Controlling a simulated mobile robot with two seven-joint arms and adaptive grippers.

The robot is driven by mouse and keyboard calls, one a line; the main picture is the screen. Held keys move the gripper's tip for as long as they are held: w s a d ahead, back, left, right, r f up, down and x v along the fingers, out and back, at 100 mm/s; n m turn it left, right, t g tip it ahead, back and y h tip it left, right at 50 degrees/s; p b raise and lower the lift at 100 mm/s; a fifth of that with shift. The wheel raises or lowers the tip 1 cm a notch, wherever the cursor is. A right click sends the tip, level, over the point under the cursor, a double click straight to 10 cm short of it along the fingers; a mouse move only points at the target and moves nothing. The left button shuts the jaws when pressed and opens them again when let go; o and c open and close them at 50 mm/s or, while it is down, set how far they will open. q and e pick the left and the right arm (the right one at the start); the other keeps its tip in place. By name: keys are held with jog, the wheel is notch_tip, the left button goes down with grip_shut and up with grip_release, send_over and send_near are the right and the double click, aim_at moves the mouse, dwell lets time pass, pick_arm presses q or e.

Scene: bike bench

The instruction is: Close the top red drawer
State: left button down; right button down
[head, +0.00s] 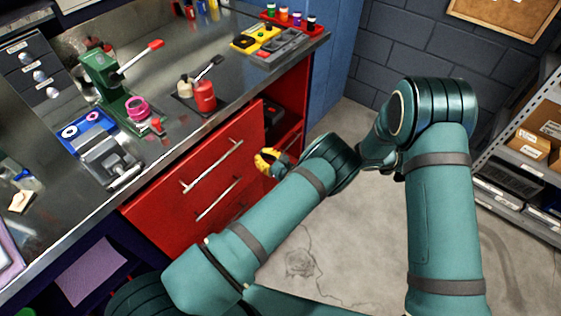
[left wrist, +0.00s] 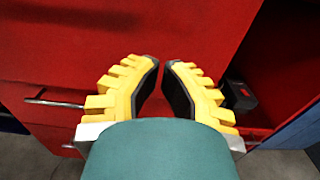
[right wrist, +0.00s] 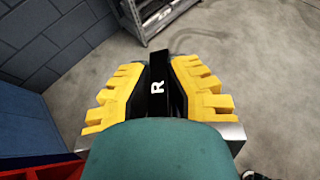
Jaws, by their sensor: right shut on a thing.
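The red top drawer (head: 185,160) has a long metal handle (head: 212,166). Its front faces me below the bench top, with no open interior visible; I cannot tell whether it is flush. My left gripper (head: 264,163) is near the right end of the drawers. In the left wrist view my left gripper (left wrist: 161,66) has its fingertips almost together, nothing between them, before the red front (left wrist: 100,35). My right gripper (right wrist: 159,65) is shut on a black piece marked R (right wrist: 158,85), above the floor. The head view does not clearly show the right gripper.
A lower drawer handle (head: 217,198) sits below. An open red compartment (head: 292,92) holding a dark item is right of the drawers. Tools crowd the metal bench (head: 160,62). A grey shelf (head: 510,150) stands right. Floor (head: 330,250) between is clear.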

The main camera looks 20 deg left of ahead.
aim_at(243, 144)
pick_arm(q)
jog(key=x, duration=0.7)
pick_arm(e)
jog(key=shift+f, duration=0.25)
pick_arm(q)
jog(key=shift+b, duration=0.3)
